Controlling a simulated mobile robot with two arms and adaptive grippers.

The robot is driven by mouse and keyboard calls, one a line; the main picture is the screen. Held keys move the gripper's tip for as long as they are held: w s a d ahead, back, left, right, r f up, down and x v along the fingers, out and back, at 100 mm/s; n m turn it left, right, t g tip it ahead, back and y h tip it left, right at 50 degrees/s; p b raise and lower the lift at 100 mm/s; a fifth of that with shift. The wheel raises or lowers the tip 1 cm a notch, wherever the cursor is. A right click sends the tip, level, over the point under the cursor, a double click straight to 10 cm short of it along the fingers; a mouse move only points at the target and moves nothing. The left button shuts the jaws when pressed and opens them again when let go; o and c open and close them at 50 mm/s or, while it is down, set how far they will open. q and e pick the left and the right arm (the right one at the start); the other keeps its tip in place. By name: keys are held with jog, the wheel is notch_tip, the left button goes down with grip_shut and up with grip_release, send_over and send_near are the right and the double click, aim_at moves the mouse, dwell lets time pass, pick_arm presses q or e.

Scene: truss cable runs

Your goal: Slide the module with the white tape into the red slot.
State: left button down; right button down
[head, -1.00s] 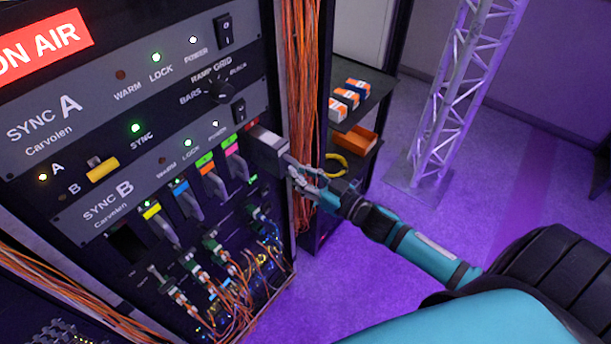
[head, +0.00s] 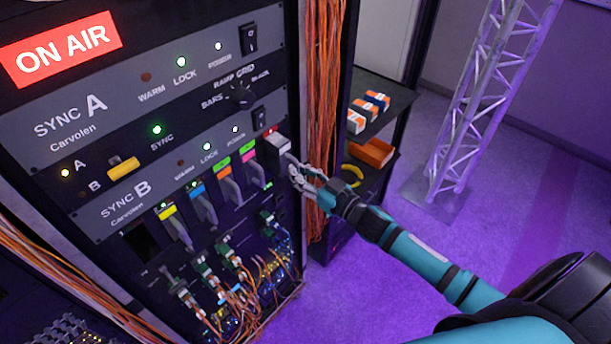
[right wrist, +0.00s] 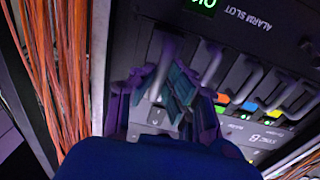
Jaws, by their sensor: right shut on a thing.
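The module with the white tape (head: 278,144) is at the right end of the module row in the SYNC B unit. It is partly in the slot with the red mark (head: 271,130), and its pale front end still stands out from the panel. My right gripper (head: 297,172) is shut on the module's handle, in front of the panel. In the right wrist view the fingers (right wrist: 155,92) are on either side of the grey handle (right wrist: 163,66). The inside of the slot is hidden by the module. My left gripper is not in view.
Modules with yellow (head: 168,212), blue, orange and pink labels sit to the left in the row. A dark empty bay (head: 139,243) is at the far left. Orange cables (head: 322,90) hang right of the panel. A shelf (head: 395,100) holds small boxes. Plugged cables crowd below.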

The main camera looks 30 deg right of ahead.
aim_at(287, 171)
jog(key=shift+w+a, duration=0.2)
jog(key=shift+w, duration=0.3)
jog(key=shift+x, duration=1.9)
jog(key=shift+r, duration=0.1)
jog(key=shift+s, duration=0.1)
jog(key=c, duration=1.3)
grip_release()
jog(key=shift+a, duration=0.1)
jog(key=shift+c, duration=0.2)
